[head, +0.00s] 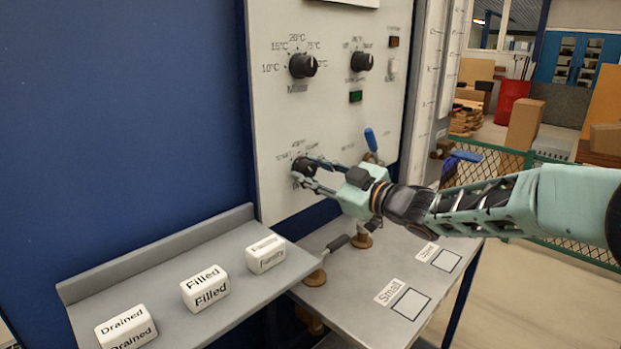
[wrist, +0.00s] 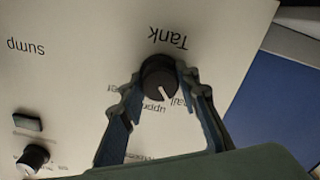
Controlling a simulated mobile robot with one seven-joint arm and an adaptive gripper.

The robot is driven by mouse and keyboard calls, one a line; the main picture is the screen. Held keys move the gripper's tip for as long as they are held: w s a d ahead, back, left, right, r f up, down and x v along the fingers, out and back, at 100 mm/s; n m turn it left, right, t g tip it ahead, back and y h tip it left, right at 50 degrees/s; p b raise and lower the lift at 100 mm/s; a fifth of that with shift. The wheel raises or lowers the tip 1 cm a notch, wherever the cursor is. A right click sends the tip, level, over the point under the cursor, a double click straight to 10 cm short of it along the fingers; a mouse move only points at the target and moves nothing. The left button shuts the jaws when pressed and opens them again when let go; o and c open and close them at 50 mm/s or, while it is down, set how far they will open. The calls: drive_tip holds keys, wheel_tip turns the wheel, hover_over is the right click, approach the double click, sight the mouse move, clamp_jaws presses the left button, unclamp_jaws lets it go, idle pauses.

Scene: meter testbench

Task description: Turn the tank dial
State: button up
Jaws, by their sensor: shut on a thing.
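The tank dial is a round black knob (head: 303,166) low on the white panel, below the temperature dial. In the wrist view the dial (wrist: 159,80) has a white pointer line and sits beside the word "Tank", which appears upside down. My gripper (head: 313,174) reaches it from the right, with one finger on each side of the knob. In the wrist view my gripper (wrist: 160,84) is shut on the dial. The scale lettering around the dial is partly hidden by the fingers.
The panel also holds a temperature dial (head: 302,66), a second black dial (head: 361,61), a green button (head: 356,97) and a blue-handled lever (head: 370,140). White labelled blocks, including a "Filled" block (head: 205,288), sit on the grey shelf (head: 160,250) below. A grey bench (head: 350,275) stands under the arm.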

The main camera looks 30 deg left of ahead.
drive_tip(key=shift+n+b, duration=0.3)
drive_tip(key=shift+n, duration=0.4)
drive_tip(key=o, duration=1.2)
drive_tip(key=shift+c, duration=0.2)
drive_tip(key=shift+d, duration=0.1)
drive_tip(key=v, duration=1.2)
